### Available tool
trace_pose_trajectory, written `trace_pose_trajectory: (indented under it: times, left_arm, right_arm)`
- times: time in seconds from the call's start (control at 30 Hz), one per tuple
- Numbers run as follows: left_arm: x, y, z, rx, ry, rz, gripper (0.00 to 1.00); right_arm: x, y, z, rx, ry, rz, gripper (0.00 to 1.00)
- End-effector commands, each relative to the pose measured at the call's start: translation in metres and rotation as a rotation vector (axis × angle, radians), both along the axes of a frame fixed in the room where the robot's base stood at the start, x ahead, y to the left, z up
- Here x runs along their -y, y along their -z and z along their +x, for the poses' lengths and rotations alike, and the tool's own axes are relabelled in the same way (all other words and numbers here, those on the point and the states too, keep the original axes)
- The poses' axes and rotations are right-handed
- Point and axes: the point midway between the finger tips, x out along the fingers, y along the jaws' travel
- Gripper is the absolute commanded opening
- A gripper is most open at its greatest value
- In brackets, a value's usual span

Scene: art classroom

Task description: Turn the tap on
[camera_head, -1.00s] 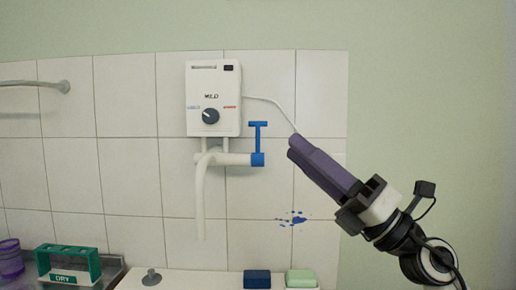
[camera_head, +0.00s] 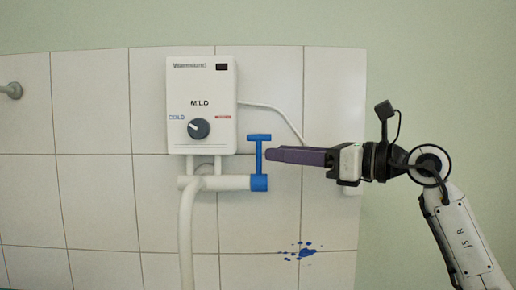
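The tap is a white pipe (camera_head: 226,183) with a spout hanging down, below a white water heater (camera_head: 202,95) on the tiled wall. Its blue handle (camera_head: 259,158) stands upright with a T-shaped top bar. My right gripper (camera_head: 270,155) comes in from the right, level, with its purple fingers pointing left. The fingertips appear right beside the handle's stem, just under the top bar. I cannot tell whether they touch it. The fingers look together, with no gap visible from this side. No water shows at the spout. My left gripper is not in view.
A grey dial (camera_head: 198,129) sits on the heater's front. A white cable (camera_head: 275,113) runs from the heater down behind my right gripper. A metal rail end (camera_head: 12,90) is at the far left. Blue paint splashes (camera_head: 302,252) mark the tiles below.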

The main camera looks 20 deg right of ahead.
Motion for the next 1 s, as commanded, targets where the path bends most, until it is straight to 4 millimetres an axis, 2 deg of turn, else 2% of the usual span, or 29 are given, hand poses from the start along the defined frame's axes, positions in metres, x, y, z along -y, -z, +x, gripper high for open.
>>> trace_pose_trajectory:
  times: [0.1, 0.33, 0.73, 0.9, 1.0]
  left_arm:
    - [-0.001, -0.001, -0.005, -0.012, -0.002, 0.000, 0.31]
    - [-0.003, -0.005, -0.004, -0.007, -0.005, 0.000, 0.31]
    - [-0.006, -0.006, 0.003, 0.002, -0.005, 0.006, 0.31]
    - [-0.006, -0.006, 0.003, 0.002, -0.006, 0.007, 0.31]
    - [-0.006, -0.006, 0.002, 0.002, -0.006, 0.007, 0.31]
  right_arm:
    - [-0.017, -0.002, 0.018, -0.002, -0.004, 0.004, 0.29]
    - [-0.036, -0.001, 0.042, -0.001, -0.002, 0.003, 0.29]
    - [-0.041, 0.000, 0.048, 0.000, -0.001, 0.000, 0.29]
    - [-0.041, 0.000, 0.048, 0.000, -0.001, 0.000, 0.00]
    - [-0.041, 0.000, 0.047, -0.001, -0.001, 0.001, 0.00]
